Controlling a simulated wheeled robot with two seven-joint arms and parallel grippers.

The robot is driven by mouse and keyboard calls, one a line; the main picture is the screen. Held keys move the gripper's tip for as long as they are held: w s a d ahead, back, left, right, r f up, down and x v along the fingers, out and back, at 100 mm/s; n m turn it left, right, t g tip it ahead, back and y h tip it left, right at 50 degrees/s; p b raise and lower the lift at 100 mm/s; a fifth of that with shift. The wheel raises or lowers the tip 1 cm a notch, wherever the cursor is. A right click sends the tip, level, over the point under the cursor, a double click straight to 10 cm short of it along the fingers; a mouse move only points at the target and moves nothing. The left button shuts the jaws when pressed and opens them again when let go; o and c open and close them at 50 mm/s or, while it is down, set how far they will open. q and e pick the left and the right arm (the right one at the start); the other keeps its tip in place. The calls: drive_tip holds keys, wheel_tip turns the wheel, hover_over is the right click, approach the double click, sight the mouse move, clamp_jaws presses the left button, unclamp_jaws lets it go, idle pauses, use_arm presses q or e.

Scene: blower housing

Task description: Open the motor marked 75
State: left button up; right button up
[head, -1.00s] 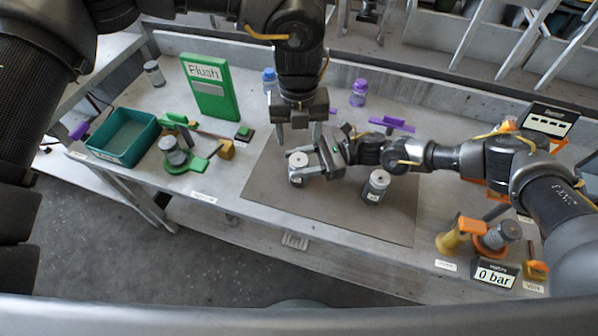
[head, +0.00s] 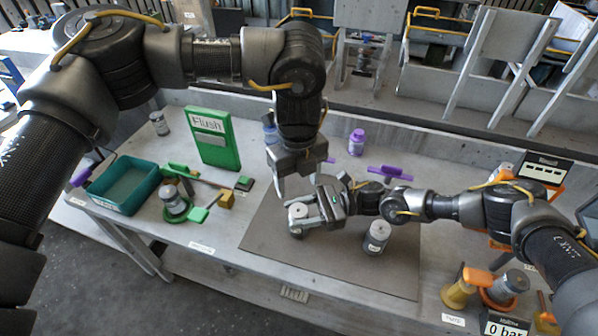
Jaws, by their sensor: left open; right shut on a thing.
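My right gripper (head: 308,217) is shut on a grey canister-like motor (head: 297,211) that stands upright on the brown mat (head: 330,262), gripped from its right side. My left gripper (head: 297,191) is open and empty, pointing down just above that motor's pale top. A second grey motor (head: 376,238) stands upright on the mat to the right, apart from both grippers. It has a small white label low on its side. The number on either motor is too small to read, so I cannot tell which is marked 75.
A green "Flush" box (head: 213,139), a teal tray (head: 123,186) and a green fixture holding a canister (head: 173,201) are at left. A purple-capped bottle (head: 356,142) stands behind. The mat's front is clear.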

sight(298, 210)
use_arm(q)
wheel_tip(298, 210, down, 9)
drive_tip(key=shift+f, duration=0.1)
idle(0.3)
drive_tip(key=c, duration=1.1)
drive_tip(key=shift+r, duration=0.25)
drive_tip(key=shift+r, duration=0.85)
drive_tip(key=shift+r, duration=0.1)
drive_tip(key=shift+r, duration=1.95)
use_arm(e)
drive_tip(key=o, duration=1.5)
drive_tip(key=shift+c, duration=0.2)
